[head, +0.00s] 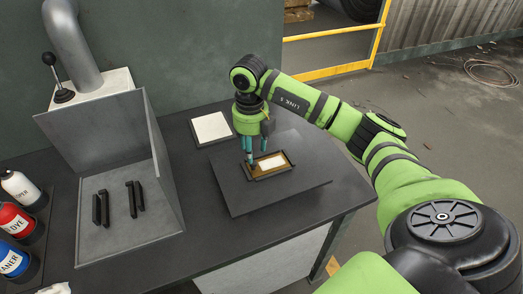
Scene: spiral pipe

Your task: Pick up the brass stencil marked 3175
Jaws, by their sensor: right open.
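A small brass-coloured framed plate (257,175), with a pale area in its middle, lies on a dark flat slab on the table. It looks like the stencil, but no marking can be read on it. My right gripper (248,161) points down at the plate's far left edge, with its fingers open. Whether the fingertips touch the plate cannot be told. The fingers hide part of that edge. My left gripper does not show.
The dark slab (234,199) sits near the table's right edge. A white square pad (211,127) lies behind it. A grey metal booth (115,230) with several black bars stands left. Bottles, including a red one (14,221), line the far left. A yellow rail (335,70) is beyond.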

